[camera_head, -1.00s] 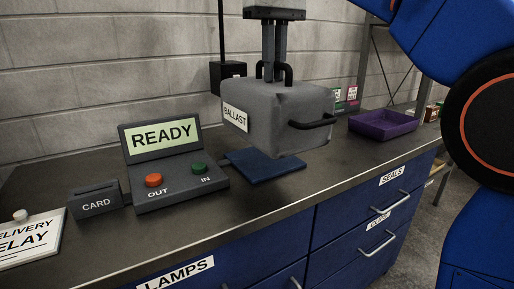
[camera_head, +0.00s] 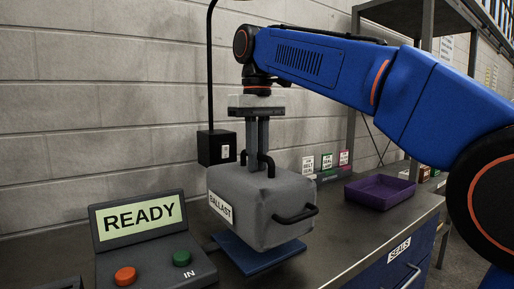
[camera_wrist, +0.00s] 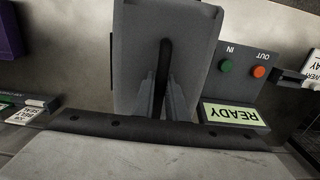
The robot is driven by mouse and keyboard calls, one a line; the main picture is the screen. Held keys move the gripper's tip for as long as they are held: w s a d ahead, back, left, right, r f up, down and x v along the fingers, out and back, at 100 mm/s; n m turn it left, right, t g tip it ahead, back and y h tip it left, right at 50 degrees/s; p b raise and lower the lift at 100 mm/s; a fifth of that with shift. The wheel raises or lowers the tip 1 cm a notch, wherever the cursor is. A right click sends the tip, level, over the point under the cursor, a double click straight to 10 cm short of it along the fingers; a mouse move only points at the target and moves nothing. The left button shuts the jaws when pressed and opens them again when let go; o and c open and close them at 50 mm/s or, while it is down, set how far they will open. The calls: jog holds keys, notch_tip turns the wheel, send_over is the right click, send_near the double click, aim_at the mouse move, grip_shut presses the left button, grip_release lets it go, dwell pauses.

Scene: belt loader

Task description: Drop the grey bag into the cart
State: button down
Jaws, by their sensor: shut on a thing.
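The grey bag (camera_head: 262,212) is a boxy bag with a white BALLAST label and black handles. My gripper (camera_head: 263,162) is above it, shut on its black top handle. The bag is upright over a blue pad (camera_head: 258,262) on the counter; I cannot tell whether it touches the pad. In the wrist view the bag (camera_wrist: 140,45) is below the gripper fingers (camera_wrist: 162,92), with the dark handle between them. The cart is not in view.
A READY display (camera_head: 138,216) with a red and a green button stands left of the bag. A purple tray (camera_head: 380,193) lies to the right on the counter (camera_head: 335,245). A black box on a post (camera_head: 216,147) is close behind the bag, near the brick wall.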

aim_at(257, 177)
jog(key=shift+f, duration=2.5)
jog(key=c, duration=2.2)
grip_release()
jog(key=shift+f, duration=0.2)
jog(key=o, duration=0.4)
jog(key=shift+o, duration=0.2)
jog(key=shift+r, duration=0.15)
